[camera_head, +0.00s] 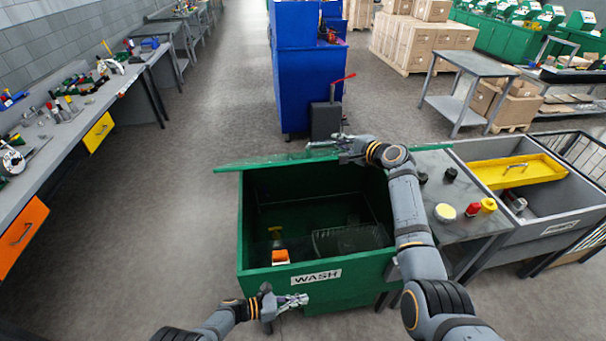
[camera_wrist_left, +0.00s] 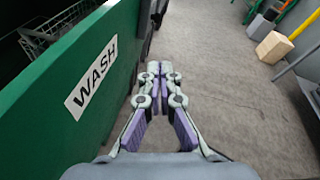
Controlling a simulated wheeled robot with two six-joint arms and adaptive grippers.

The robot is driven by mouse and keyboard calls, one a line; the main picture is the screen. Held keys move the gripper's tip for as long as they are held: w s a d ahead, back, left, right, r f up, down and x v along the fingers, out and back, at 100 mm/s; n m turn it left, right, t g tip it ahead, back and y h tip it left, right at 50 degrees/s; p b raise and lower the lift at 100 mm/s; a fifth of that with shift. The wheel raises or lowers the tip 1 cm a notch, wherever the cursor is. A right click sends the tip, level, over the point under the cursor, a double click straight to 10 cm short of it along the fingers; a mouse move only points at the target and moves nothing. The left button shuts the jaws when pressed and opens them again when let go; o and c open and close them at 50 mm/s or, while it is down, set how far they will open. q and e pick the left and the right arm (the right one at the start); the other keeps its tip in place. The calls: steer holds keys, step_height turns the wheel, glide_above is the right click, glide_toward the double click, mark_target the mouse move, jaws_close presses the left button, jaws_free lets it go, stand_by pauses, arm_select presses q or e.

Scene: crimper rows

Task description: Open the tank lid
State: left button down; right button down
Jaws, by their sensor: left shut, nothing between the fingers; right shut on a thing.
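The green wash tank (camera_head: 262,285) with its WASH label (camera_head: 315,277) stands in the middle of the head view, its top open. Its green lid (camera_head: 250,163) shows as a thin strip along the tank's far side, raised and nearly edge-on. My right gripper (camera_head: 318,146) is shut at the lid's upper edge; the exact grip is hard to see. My left gripper (camera_head: 300,300) is shut and empty, low in front of the tank. In the left wrist view its fingers (camera_wrist_left: 160,70) are together beside the tank's front wall (camera_wrist_left: 108,30).
Inside the tank are a wire basket (camera_head: 350,240) and an orange-and-white object (camera_head: 280,257). A grey sink unit (camera_head: 545,222) with a yellow tray (camera_head: 515,170) stands right. A blue cabinet (camera_head: 300,85) is behind. A workbench (camera_head: 60,130) runs along the left; the floor between is clear.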

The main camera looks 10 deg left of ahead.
arm_select(q)
steer(key=w+a+r+n+t+h, duration=0.1)
steer(key=w+a+r+n+t, duration=0.1)
steer(key=w+r+n+t, duration=0.45)
steer(key=w+a+r+n+t+h, duration=0.1)
steer(key=w+a+r+t, duration=0.15)
steer(key=r, duration=0.75)
steer(key=w+a+r+n+t+h, duration=0.1)
steer(key=w+a+r+n+t, duration=0.2)
steer(key=w+r, duration=0.4)
steer(key=w+d+r, duration=0.5)
steer(key=w+r, duration=0.2)
steer(key=r, duration=0.3)
steer(key=shift+d, duration=0.15)
steer(key=shift+r, duration=0.15)
